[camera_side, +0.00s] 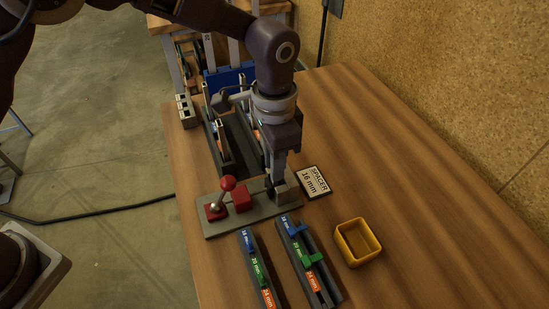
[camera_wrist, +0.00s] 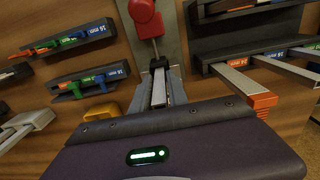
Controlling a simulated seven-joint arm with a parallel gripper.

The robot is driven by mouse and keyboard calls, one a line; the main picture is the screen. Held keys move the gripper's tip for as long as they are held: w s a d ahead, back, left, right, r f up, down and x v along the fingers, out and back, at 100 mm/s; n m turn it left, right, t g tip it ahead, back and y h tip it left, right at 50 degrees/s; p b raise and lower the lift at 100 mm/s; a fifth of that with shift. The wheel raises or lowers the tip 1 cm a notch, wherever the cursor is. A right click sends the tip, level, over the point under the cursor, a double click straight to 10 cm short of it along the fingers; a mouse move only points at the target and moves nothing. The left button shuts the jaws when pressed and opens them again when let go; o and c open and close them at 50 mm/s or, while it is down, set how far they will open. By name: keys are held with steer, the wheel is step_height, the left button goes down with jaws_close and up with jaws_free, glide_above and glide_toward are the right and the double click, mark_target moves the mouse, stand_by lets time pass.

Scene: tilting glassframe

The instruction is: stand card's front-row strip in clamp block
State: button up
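A card (camera_side: 313,182) reading "SPACER 16 mm" lies flat on the table, right of the clamp block. The clamp block is a grey plate (camera_side: 222,226) with a red-knobbed lever (camera_side: 227,184), a red block (camera_side: 241,196) and a grey block (camera_side: 288,190). Two dark racks carry blue 16 mm, green 20 mm and orange 24 mm labels: a left rack (camera_side: 260,272) and a right rack (camera_side: 327,293). A blue strip (camera_side: 295,229) and a green strip (camera_side: 308,256) stick out of the right one. My gripper (camera_side: 275,190) points down at the clamp's right end.
A yellow bin (camera_side: 360,242) stands right of the racks. Dark channels (camera_side: 239,134) with long grey bars lie behind the clamp plate; one bar shows an orange end (camera_wrist: 262,101) in the wrist view. The table's right side is clear.

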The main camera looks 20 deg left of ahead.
steer(key=o, duration=0.3)
step_height(320, 180, up, 7)
stand_by(0.4)
stand_by(0.3)
